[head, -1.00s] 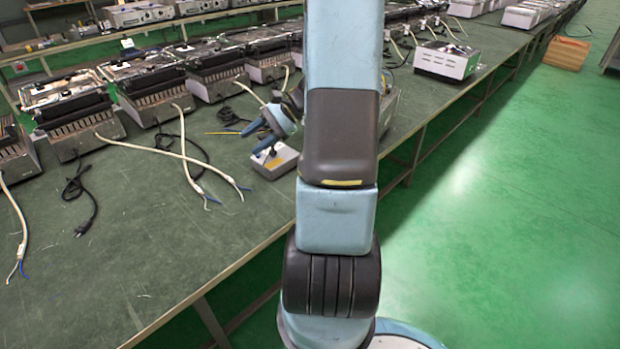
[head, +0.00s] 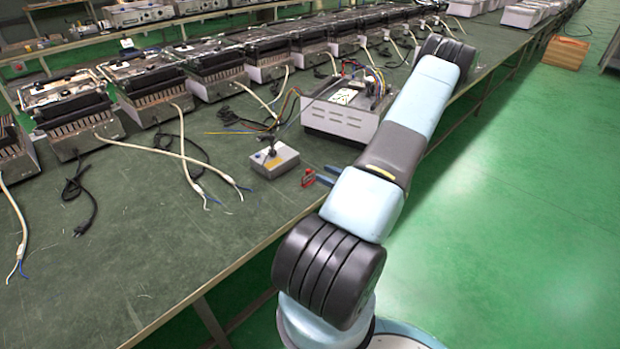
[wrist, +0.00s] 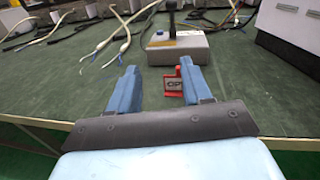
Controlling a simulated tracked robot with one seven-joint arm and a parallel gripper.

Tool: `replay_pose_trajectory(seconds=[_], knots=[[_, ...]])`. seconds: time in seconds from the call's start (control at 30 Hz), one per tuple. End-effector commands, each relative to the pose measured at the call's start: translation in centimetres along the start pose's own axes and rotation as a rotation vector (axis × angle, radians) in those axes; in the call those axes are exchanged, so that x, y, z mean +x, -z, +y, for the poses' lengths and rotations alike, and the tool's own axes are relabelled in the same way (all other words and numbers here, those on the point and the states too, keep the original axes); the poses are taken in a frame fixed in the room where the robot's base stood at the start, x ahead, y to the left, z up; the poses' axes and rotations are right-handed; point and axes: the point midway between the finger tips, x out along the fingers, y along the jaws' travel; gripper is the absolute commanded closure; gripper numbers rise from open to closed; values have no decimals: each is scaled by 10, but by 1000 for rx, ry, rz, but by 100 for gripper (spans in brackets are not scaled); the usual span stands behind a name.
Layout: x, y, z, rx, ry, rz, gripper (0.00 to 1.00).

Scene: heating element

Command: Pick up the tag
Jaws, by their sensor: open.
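The tag (wrist: 174,86) is a small red-framed piece with dark lettering on a grey face. In the wrist view it stands on the green bench just beyond my gripper (wrist: 156,77), close to the right finger, which hides part of it. In the head view the tag (head: 308,177) is a small red shape at the left of my blue fingertips (head: 325,175). My gripper is open, with a clear gap between its fingers. I cannot tell whether the right finger touches the tag.
A grey control box (head: 274,159) with a black lever stands left of and behind the tag. A white appliance (head: 345,110) with exposed wires stands behind. Loose cables (head: 190,165) lie at left.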

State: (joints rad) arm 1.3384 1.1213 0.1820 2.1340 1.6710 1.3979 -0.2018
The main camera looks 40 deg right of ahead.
Motion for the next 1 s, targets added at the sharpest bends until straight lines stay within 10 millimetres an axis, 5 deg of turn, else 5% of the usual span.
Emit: replay_pose_trajectory(seconds=[0.1,0.33,0.7,1.0], knots=[[-16,25,-8,51,90,-8,51],[-23,41,-15,82,155,-14,51],[35,42,-24,81,154,-14,51],[58,42,-28,81,155,-14,51]])
